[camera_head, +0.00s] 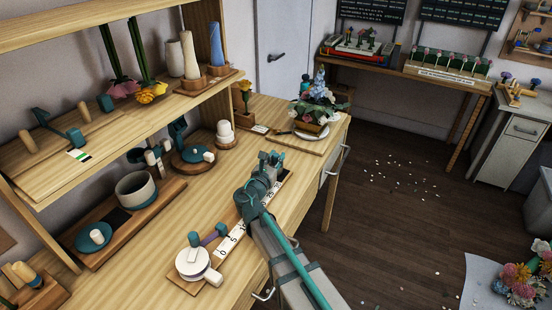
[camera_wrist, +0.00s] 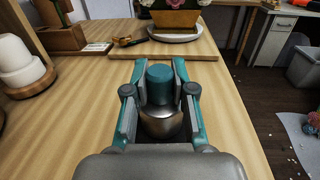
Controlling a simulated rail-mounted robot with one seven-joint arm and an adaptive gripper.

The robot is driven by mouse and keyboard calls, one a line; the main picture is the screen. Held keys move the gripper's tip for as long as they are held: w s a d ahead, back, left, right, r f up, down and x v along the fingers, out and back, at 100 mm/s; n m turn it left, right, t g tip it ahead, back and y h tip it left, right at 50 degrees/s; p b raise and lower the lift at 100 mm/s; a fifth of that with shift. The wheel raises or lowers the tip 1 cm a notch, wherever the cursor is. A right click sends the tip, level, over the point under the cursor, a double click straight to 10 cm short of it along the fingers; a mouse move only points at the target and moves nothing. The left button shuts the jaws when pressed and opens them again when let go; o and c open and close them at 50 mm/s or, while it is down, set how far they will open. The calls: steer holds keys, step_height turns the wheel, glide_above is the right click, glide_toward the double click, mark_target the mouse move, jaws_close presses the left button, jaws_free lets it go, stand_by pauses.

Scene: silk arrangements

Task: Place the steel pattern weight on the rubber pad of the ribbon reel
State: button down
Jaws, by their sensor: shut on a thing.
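My gripper (camera_wrist: 160,72) is shut on the steel pattern weight (camera_wrist: 161,122), a shiny metal cylinder with a teal top, held upright between the fingers in the wrist view. In the head view my gripper (camera_head: 270,158) is above the right part of the workbench; the weight cannot be made out there. A dark pad (camera_head: 118,217) lies on another board between a grey cup and a teal disc. I cannot tell for certain which is the ribbon reel.
A shelf (camera_head: 100,140) stands over the bench's left side. A grey cup (camera_head: 135,191) and teal disc (camera_head: 93,238) share a board. A white stacked piece (camera_wrist: 20,62) stands left of my gripper. A flower arrangement (camera_head: 318,105) stands on a board at the far end.

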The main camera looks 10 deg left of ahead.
steer(key=c, duration=1.4)
jaws_free()
steer(key=shift+f, duration=0.2)
steer(key=o, duration=0.4)
steer(key=shift+o, duration=0.2)
steer(key=shift+r, duration=0.2)
steer(key=b+v, duration=0.2)
steer(key=v, duration=1)
